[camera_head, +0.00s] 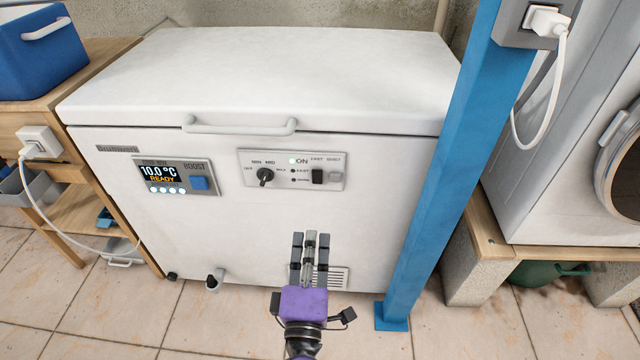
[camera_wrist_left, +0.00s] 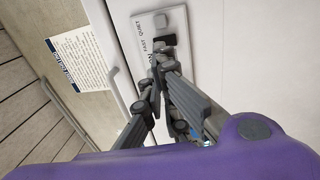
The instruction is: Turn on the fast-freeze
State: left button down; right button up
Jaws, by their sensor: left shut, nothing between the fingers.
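The white chest freezer (camera_head: 290,85) stands with its lid closed. Its control panel (camera_head: 290,181) has a black knob (camera_head: 265,175), a lit green lamp by "ON", dark lamps below it, a black rocker switch (camera_head: 317,176) under "FAST" and a grey button (camera_head: 336,176) under "QUIET". My left gripper (camera_head: 310,237) is shut and empty, below the panel and in front of the freezer face. Contact cannot be told. My right gripper is not in view.
A display unit (camera_head: 177,177) reads 10.0 °C and READY, beside a blue BOOST button (camera_head: 200,183). The lid handle (camera_head: 253,127) juts out above the panel. A blue post (camera_head: 432,170) stands right of the gripper. A wooden shelf (camera_head: 85,120) is at the left.

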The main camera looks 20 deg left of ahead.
aim_at(318, 176)
pick_arm(q)
jog(key=shift+w+f, duration=0.1)
jog(key=shift+w, duration=0.05)
jog(key=b+x, duration=0.1)
jog(key=x, duration=1.3)
